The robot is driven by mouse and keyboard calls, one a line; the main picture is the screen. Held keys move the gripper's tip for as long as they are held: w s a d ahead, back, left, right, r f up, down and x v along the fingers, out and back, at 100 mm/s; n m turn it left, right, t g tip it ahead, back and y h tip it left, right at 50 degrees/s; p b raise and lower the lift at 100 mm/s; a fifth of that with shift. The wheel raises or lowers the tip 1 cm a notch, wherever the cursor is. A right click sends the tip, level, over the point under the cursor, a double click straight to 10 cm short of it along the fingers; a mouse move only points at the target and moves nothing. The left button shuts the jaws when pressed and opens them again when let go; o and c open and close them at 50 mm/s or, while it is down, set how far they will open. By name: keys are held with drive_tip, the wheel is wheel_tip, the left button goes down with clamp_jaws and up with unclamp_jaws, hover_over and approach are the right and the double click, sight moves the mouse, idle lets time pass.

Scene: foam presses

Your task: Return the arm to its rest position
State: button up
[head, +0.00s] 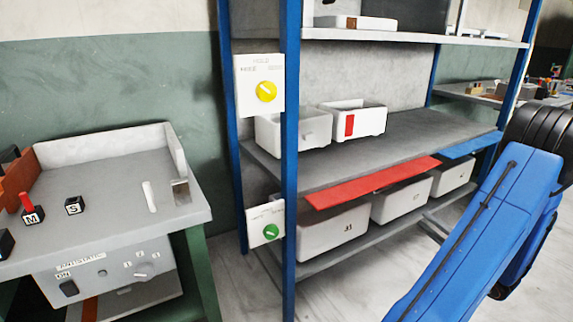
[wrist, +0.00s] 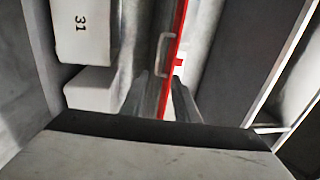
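My arm (head: 490,225) shows as blue links crossing the right side of the head view, in front of the shelf rack. Its gripper end is outside the head view. In the wrist view my gripper (wrist: 160,85) shows two grey fingers standing apart, with no held object visible between them. Beyond the fingers the wrist view shows the red shelf strip (wrist: 172,45) and a white bin marked 31 (wrist: 85,28). I cannot tell how far the fingers are from the strip.
A blue-posted rack (head: 290,180) holds white bins on several levels; its red strip (head: 370,182) and blue strip (head: 470,145) jut out at the front. A grey-topped bench (head: 110,190) stands at left. Bare floor (head: 345,292) lies in front of the rack.

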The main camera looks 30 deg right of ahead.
drive_tip(key=w+a+r+n+g+y, duration=0.25)
drive_tip(key=w+a+y, duration=0.2)
drive_tip(key=a, duration=0.35)
drive_tip(key=w+a+r+n+g+y, duration=0.2)
drive_tip(key=w+a+n+y, duration=0.1)
drive_tip(key=w+a, duration=0.4)
drive_tip(key=a+r+n+g+y, duration=0.3)
drive_tip(key=a+g, duration=0.4)
drive_tip(key=a, duration=1)
drive_tip(key=s+a+n+g+h, duration=0.3)
drive_tip(key=s+a, duration=0.2)
drive_tip(key=a, duration=0.4)
drive_tip(key=s+a+n+g+h, duration=0.3)
drive_tip(key=s+a+g, duration=0.1)
drive_tip(key=a, duration=0.5)
drive_tip(key=s+a+r+n+t+h, duration=0.1)
drive_tip(key=s+r+n+t+h, duration=0.2)
drive_tip(key=s+h, duration=0.1)
drive_tip(key=shift+s+r, duration=0.4)
drive_tip(key=shift+s, duration=0.15)
drive_tip(key=shift+t+h, duration=0.25)
